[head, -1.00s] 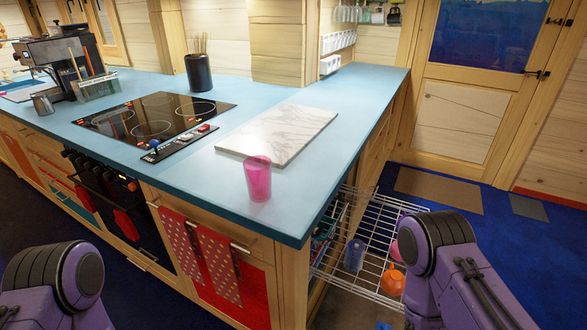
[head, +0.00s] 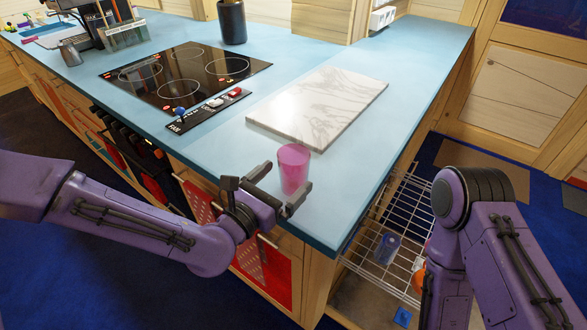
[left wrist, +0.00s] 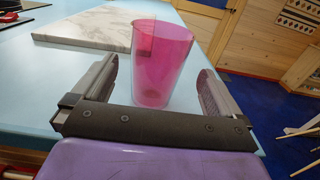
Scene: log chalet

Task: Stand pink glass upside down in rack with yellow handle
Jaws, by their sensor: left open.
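The pink glass (head: 293,165) is translucent and stands upright, wide rim up, on the blue counter near its front corner. My left gripper (head: 288,177) is open around the near side of the glass, with one finger on each side. In the left wrist view the glass (left wrist: 162,60) stands between the open fingers (left wrist: 160,70), with gaps showing at both sides. A pulled-out wire rack (head: 402,225) is below the counter on the right, partly hidden by my right arm; I see no yellow handle on it. My right gripper is out of view.
A marble board (head: 318,106) lies just behind the glass. The black cooktop (head: 185,75) is farther left. A blue glass (head: 387,248) and an orange item (head: 419,282) are in the wire rack. The blue counter (head: 405,65) is clear right of the board.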

